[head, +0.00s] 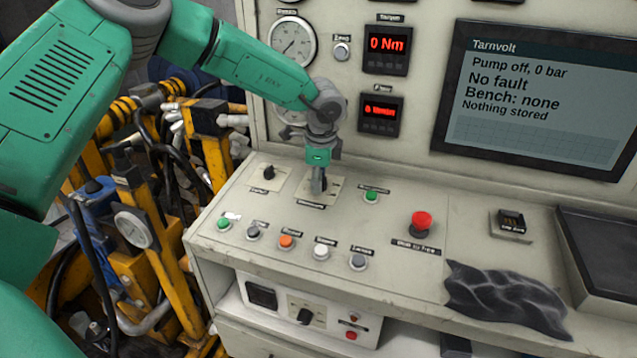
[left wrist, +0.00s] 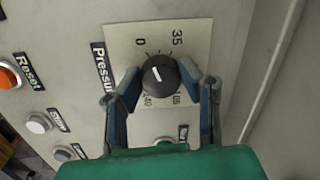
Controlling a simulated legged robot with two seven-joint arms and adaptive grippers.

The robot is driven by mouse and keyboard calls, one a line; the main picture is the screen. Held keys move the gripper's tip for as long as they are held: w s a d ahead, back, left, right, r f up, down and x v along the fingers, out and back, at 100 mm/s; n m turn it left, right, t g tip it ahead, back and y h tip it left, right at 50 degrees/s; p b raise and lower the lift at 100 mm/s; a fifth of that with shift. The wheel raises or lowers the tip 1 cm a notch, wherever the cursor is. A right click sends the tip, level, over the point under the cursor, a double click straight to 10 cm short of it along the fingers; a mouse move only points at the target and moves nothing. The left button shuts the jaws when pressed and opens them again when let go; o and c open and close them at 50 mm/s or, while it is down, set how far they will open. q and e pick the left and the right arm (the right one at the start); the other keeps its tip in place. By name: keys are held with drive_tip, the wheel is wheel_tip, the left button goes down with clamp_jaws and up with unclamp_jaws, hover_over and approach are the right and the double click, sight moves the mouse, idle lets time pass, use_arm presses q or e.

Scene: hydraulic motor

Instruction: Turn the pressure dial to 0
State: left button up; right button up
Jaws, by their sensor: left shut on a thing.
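The pressure dial is a round black knob (left wrist: 160,78) with a white pointer mark, on a pale scale plate (left wrist: 121,35) in the left wrist view. The mark lies on the upper-left part of the knob and points roughly to the side of the printed 0. The 35 is at upper right; larger numbers are partly hidden below. My left gripper (left wrist: 161,84) is shut on the knob, one finger on each side. In the head view my left gripper (head: 318,188) reaches down to the dial's plate (head: 334,187) and hides most of the knob. My right gripper is not in view.
Several coloured buttons, such as the orange one (head: 286,241), line the console front. A red mushroom button (head: 421,222) and a dark cloth (head: 505,296) are to the right. The screen (head: 540,95) reads "Pump off, 0 bar". Another black knob (head: 268,172) is left of the dial.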

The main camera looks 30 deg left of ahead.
sight(322, 194)
use_arm(q)
drive_tip(key=shift+f+n, duration=0.1)
drive_tip(key=shift+n, duration=0.8)
drive_tip(key=o, duration=1.1)
drive_tip(key=shift+o, duration=0.2)
drive_tip(key=shift+w, duration=0.15)
drive_tip(key=v, duration=1.1)
drive_tip(key=shift+w+r+g, duration=0.2)
drive_tip(key=shift+r+g, duration=0.1)
drive_tip(key=shift+r, duration=0.1)
